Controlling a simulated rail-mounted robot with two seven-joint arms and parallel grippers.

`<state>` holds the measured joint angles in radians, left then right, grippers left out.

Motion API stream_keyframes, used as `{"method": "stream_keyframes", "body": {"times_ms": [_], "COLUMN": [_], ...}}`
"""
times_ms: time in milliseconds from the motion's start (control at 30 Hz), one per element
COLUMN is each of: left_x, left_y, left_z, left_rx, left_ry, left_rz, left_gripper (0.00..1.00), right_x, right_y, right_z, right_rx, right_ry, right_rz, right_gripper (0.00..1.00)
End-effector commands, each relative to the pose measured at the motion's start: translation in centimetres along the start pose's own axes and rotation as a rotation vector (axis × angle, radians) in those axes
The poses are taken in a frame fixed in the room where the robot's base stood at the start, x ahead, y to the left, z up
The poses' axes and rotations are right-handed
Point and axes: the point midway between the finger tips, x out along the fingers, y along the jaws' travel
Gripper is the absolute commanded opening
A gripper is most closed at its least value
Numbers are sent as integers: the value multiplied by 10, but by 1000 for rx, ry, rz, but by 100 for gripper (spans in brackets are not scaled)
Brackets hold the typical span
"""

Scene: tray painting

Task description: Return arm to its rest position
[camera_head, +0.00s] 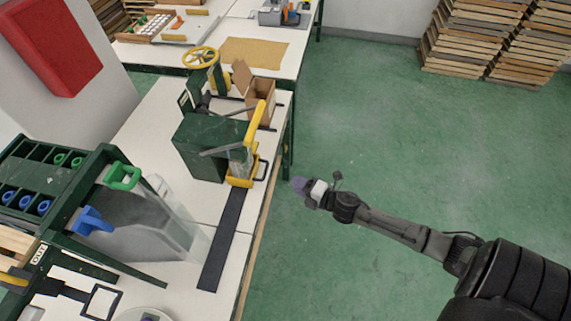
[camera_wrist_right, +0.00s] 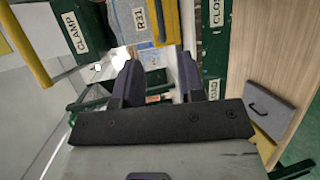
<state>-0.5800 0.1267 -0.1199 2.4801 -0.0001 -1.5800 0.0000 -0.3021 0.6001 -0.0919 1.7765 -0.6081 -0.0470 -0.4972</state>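My right arm comes in from the right in the head view. Its gripper (camera_head: 303,187) hangs over the green floor, just right of the bench edge, clear of the bench. In the right wrist view its two dark fingers (camera_wrist_right: 160,70) stand apart with nothing visible between them. My left gripper is not in view.
A green machine (camera_head: 198,147) with a yellow bar (camera_head: 256,124) stands on the white bench, left of the right gripper. The wrist view shows a CLAMP label (camera_wrist_right: 75,33). A green rack (camera_head: 70,195) is at left. Pallets (camera_head: 480,40) stand far back. Open floor (camera_head: 400,150) lies right of the bench.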

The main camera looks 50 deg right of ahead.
Motion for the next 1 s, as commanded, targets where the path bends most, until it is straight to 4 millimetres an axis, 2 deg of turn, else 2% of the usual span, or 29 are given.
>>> {"method": "stream_keyframes", "body": {"times_ms": [367,467,600,733,867,1000], "left_x": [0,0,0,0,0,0], "left_y": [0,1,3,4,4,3], "left_z": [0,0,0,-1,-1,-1], "left_rx": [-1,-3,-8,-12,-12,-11], "left_ry": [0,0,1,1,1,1], "left_rz": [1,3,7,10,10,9], "left_gripper": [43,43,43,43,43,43], "right_x": [0,-1,-11,-29,-51,-83], "right_y": [-2,-10,-25,-23,-18,-16], "right_z": [3,19,49,59,41,-6], "right_rx": [45,111,288,494,718,944], "right_ry": [-16,-118,-357,-574,-745,-857], "right_rz": [-9,-57,-154,-225,-311,-448], "right_gripper": [37,37,37,37,37,37]}}
